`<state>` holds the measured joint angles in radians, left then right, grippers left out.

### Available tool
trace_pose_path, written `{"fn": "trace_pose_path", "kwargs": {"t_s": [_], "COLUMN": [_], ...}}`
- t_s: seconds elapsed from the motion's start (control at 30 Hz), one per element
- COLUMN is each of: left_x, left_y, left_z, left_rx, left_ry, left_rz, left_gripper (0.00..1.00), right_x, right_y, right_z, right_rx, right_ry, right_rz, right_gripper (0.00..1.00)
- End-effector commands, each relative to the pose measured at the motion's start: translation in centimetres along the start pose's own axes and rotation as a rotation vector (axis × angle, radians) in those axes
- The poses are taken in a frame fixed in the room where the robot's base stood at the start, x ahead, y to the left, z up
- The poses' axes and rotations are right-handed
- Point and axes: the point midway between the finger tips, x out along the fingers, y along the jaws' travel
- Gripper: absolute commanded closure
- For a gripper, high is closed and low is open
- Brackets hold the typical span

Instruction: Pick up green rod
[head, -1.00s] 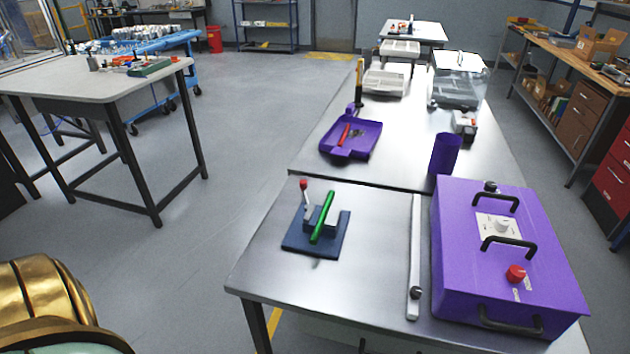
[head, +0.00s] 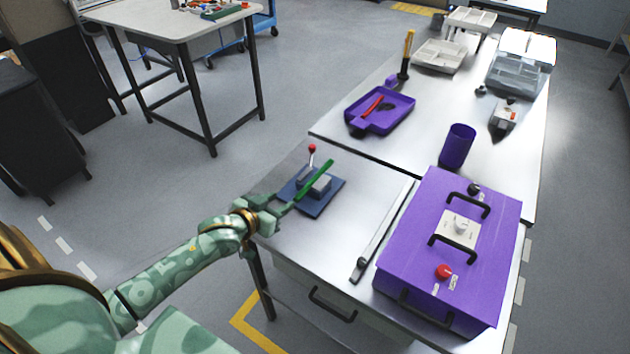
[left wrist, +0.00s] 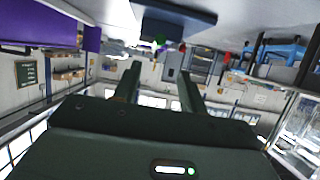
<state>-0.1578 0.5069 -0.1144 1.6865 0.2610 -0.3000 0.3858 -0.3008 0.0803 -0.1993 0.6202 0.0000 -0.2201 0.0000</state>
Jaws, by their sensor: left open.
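The green rod (head: 319,177) lies tilted across the clamp fixture with the dark blue base (head: 318,205) on the near metal table. The fixture has a red-tipped lever (head: 312,150). My left gripper (head: 284,207) is open at the table's left edge, close to the rod's near end. In the head view I cannot tell whether they touch. In the left wrist view, which looks upside down, the rod's end (left wrist: 160,43) shows as a small green spot ahead of the open fingers (left wrist: 158,85), roughly between them. The blue base (left wrist: 175,16) is above it in that picture. My right gripper is out of view.
A purple case (head: 492,225) with black handles stands at the right of the table, beside a metal bar (head: 383,232). Behind are a purple tray (head: 366,120) with a red-handled tool and a purple cup (head: 457,146). Bare tabletop lies between fixture and bar.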

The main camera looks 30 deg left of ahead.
Motion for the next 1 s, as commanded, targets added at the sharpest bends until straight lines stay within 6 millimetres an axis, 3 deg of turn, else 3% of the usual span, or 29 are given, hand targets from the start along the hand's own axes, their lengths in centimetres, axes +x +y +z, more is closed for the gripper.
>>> {"fn": "trace_pose_path", "kwargs": {"t_s": [0.1, 0.37, 0.6, 0.9, 1.0], "left_x": [2.6, 5.0, 8.7, 9.2, 9.2], "left_y": [0.0, 0.2, 0.5, 0.5, 0.5], "left_z": [0.2, 0.3, 0.7, 0.5, 0.5], "left_rx": [0.000, 0.000, 0.002, 0.001, 0.001], "left_ry": [0.000, -0.002, -0.003, -0.002, -0.002], "left_rz": [0.000, 0.000, 0.000, 0.000, 0.000], "left_gripper": [0.58, 0.58, 0.58, 0.58, 0.86], "right_x": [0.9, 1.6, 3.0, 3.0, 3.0], "right_y": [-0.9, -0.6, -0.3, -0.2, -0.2], "right_z": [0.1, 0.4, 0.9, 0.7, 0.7], "right_rx": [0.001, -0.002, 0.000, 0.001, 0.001], "right_ry": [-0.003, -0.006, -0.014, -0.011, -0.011], "right_rz": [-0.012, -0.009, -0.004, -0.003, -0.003], "right_gripper": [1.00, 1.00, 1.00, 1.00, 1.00]}}
